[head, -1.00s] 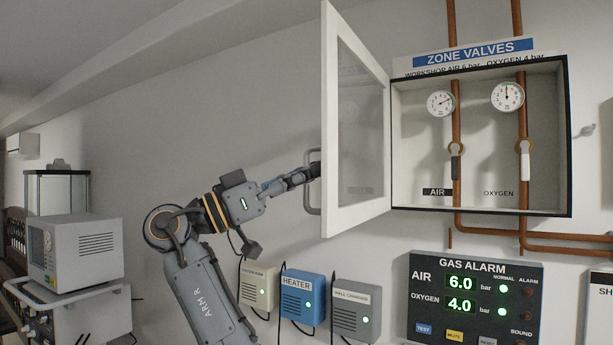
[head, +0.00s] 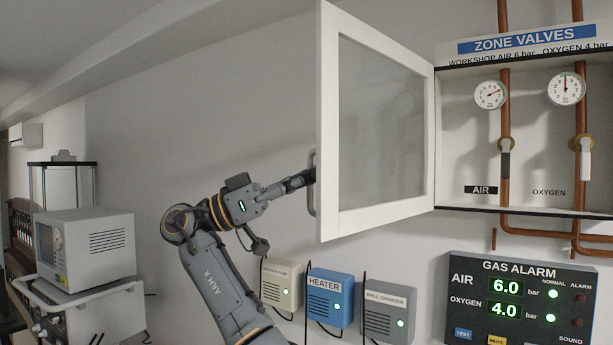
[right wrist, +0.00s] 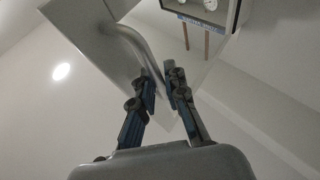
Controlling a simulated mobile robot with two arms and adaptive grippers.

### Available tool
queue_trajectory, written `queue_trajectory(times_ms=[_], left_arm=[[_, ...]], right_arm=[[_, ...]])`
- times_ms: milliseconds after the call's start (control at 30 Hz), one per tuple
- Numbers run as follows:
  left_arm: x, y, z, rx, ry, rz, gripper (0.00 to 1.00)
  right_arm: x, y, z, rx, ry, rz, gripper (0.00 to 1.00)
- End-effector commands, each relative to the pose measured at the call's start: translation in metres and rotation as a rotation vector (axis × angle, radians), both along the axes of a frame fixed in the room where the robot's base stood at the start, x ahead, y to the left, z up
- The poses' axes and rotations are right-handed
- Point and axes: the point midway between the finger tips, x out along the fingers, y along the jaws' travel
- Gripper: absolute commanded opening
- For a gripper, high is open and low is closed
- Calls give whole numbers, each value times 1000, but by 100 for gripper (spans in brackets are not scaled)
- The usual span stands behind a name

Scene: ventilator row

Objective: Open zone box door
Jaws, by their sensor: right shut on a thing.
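The zone box door (head: 329,130), a white frame with a clear pane, stands swung wide open on the left side of the zone valve box (head: 470,130). A grey bar handle (head: 311,190) is on the door's outer face near its free edge. My right gripper (head: 312,177) is at the handle, its fingertips partly hidden by the door edge. In the right wrist view my right gripper (right wrist: 160,85) has its two fingers closed around the handle (right wrist: 135,45). Inside the box are the AIR and OXYGEN pipes, gauges and valves. My left gripper is not in view.
Below the door are a beige unit (head: 281,285), a blue heater box (head: 330,296) and a grey wall charger (head: 388,309). The gas alarm panel (head: 520,295) is at lower right. A monitor (head: 85,248) on a cart stands at left. The wall left of the door is clear.

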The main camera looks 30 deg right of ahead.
Motion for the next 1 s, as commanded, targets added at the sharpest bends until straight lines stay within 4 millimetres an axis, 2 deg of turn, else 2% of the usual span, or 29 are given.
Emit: queue_trajectory(times_ms=[67,100,167,200,567,900,1000], left_arm=[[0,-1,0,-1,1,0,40],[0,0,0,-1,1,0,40],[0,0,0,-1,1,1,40],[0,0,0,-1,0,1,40],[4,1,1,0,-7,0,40],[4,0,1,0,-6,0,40],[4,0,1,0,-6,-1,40]], right_arm=[[0,-1,0,3,-2,-1,0],[-1,-1,0,3,-2,0,19],[-1,-1,0,3,-2,0,31],[0,-1,0,3,-2,0,33],[2,3,0,1,0,2,33],[24,38,-18,3,2,1,33],[27,42,-21,10,-4,-5,33]])
